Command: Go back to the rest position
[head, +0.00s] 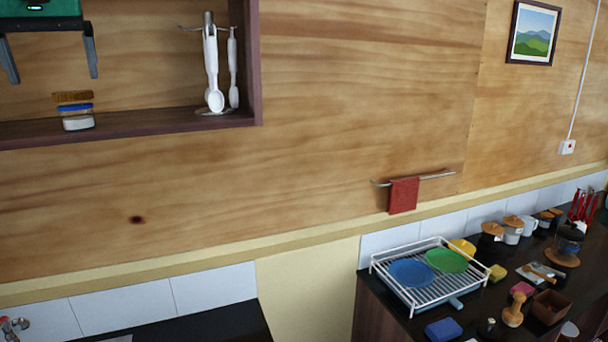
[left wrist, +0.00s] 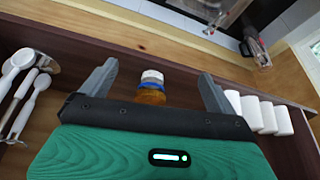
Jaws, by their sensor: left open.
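My left gripper (head: 53,79) is at the upper left of the head view, with its green body above and two grey fingers apart, pointing down. It also shows in the left wrist view (left wrist: 157,70), with nothing held between the fingers. A small item with brown, blue and white bands (head: 78,122) stands on the wall shelf just below the fingers. In the left wrist view this item (left wrist: 151,84) appears between the fingertips, but I cannot tell whether they touch it. My right gripper is not in view.
The dark wall shelf (head: 160,124) holds white utensils (head: 213,75) on a stand. Several white cups (left wrist: 262,114) show in the left wrist view. At lower right, a counter carries a dish rack (head: 432,291) and many small items. The wall right of the shelf is mostly clear.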

